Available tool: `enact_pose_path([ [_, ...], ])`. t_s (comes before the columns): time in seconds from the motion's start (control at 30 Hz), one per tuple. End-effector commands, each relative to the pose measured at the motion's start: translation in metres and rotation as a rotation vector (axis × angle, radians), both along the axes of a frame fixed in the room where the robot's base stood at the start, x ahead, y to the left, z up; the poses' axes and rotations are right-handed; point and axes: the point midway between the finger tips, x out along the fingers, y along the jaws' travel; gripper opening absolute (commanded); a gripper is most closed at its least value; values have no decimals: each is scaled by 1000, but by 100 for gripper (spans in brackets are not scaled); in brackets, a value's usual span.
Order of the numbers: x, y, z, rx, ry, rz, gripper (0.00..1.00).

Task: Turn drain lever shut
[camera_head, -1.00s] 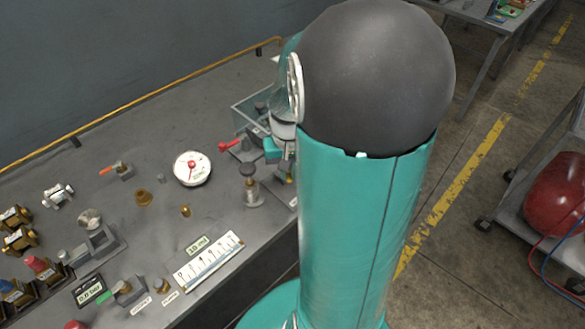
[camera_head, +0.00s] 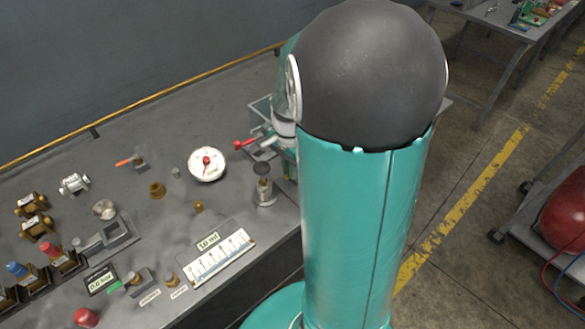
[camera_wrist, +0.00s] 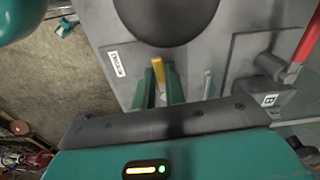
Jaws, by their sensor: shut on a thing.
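In the wrist view, my gripper (camera_wrist: 160,82) is shut on a small yellow lever (camera_wrist: 158,73), its two teal fingers on either side. The lever stands on a grey plate, just below a large dark round part. A small white label (camera_wrist: 116,63) lies left of it; I cannot read it. In the head view my own arm hides the gripper and the yellow lever.
A red-handled lever (camera_wrist: 306,40) is at the right in the wrist view, and its red tip (camera_head: 240,144) shows in the head view. On the bench are a round gauge (camera_head: 207,164), a ruled scale (camera_head: 222,257) and several brass fittings. Floor lies right of the bench.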

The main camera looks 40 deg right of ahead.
Motion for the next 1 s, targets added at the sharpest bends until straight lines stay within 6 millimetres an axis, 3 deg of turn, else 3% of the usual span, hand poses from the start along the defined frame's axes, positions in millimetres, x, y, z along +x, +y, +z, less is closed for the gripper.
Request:
enact_pose_path([
  [0.73, 5, -1, 1, -2, -4, -103, 0],
  [0.77, 5, -1, 1, -2, -4, -103, 16],
  [0.87, 5, -1, 1, -2, -3, -102, 34],
  [1.0, 5, 0, 1, -1, -2, -101, 34],
])
